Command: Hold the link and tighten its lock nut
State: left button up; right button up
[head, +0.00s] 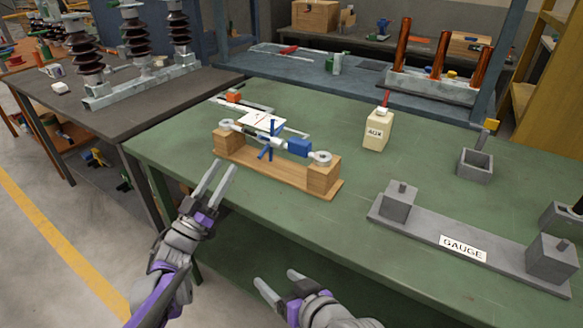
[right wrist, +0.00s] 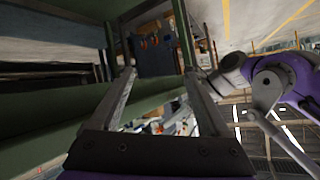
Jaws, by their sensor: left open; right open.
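The link (head: 266,140) is a metal rod with a ring at each end, resting across the two end blocks of a wooden stand (head: 277,170) on the green table. A blue block (head: 299,147) sits on its right part and a blue winged piece (head: 268,153) near its middle. I cannot tell which part is the lock nut. My left gripper (head: 219,170) is open and empty, in front of and left of the stand. My right gripper (head: 276,284) is open and empty, low before the table's front edge; it also shows open in the right wrist view (right wrist: 158,85).
A gauge fixture (head: 420,232) with grey blocks lies at the right front. A cream AUX bottle (head: 378,131) and a grey open box (head: 474,166) stand behind it. A white card (head: 262,118) lies behind the stand. The green table (head: 350,200) is clear between stand and gauge.

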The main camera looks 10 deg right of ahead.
jog(key=w+r+m+t+h, duration=0.1)
jog(key=w+r+m+t, duration=0.1)
jog(key=w+r+m, duration=0.1)
jog(key=w+r+m+t+h, duration=0.1)
jog(key=w+r+m+t, duration=0.1)
jog(key=w+r+m, duration=0.1)
jog(key=w+d+r+m+t+h, duration=0.1)
jog(key=w+r+m, duration=0.3)
jog(key=r, duration=0.3)
jog(key=shift+w+d+t, duration=0.1)
jog(key=shift+w+t, duration=0.3)
jog(key=shift+w, duration=0.3)
jog(key=w+d+m+h, duration=0.1)
jog(key=m+h, duration=0.1)
jog(key=m, duration=0.1)
jog(key=w+d+r+m+h, duration=0.1)
jog(key=w+d+m+h, duration=0.1)
jog(key=m, duration=0.2)
jog(key=w+d+m+h, duration=0.2)
jog(key=m, duration=0.2)
jog(key=shift+w+d+r, duration=0.1)
jog(key=shift+d+r, duration=0.05)
jog(key=shift+r, duration=0.25)
jog(key=shift+w+d+m+h, duration=0.4)
jog(key=shift+w+m, duration=0.1)
jog(key=shift+m, duration=0.1)
jog(key=x, duration=1)
grip_shut()
